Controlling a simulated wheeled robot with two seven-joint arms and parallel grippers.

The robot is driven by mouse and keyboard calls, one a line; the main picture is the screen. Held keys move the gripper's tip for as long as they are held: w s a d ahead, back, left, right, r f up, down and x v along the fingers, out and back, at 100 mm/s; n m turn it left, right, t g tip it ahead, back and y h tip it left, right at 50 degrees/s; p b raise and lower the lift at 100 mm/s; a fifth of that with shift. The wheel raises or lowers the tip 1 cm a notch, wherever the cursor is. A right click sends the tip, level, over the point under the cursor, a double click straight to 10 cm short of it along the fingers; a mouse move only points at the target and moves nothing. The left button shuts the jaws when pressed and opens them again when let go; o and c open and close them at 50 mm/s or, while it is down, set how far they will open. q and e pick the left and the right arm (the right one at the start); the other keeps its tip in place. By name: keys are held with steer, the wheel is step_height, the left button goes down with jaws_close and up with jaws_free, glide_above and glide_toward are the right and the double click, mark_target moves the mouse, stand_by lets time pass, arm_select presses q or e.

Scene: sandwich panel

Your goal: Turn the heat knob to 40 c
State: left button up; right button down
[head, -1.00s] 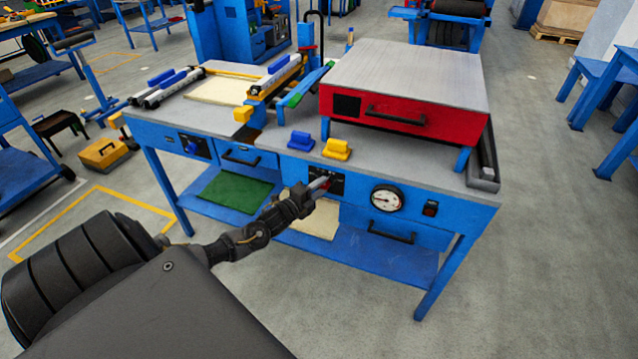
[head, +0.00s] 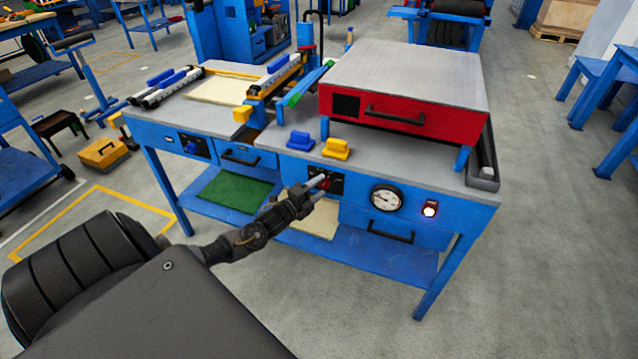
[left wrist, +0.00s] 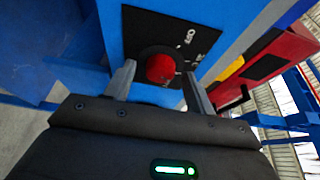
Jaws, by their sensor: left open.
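The heat knob, red, sits on a black plate (head: 337,178) on the blue front panel of the bench; in the left wrist view the knob (left wrist: 160,69) faces me on its dark round base. White marks show on the plate (left wrist: 205,40), too slanted to read surely, so I cannot tell the setting. My left gripper (head: 322,187) is open in front of the knob. In the left wrist view its two fingers (left wrist: 159,82) stand apart on either side of the knob, with gaps between. My right gripper is not in view.
A round white gauge (head: 387,198) and a lit switch (head: 430,208) sit right of the knob. A red press box (head: 405,90) stands on the bench above. Blue (head: 300,140) and yellow (head: 336,149) handled blocks lie near the edge. A drawer handle (head: 390,233) projects below the gauge.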

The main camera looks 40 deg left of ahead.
arm_select(q)
steer(key=s, duration=1)
steer(key=shift+a+b, duration=0.3)
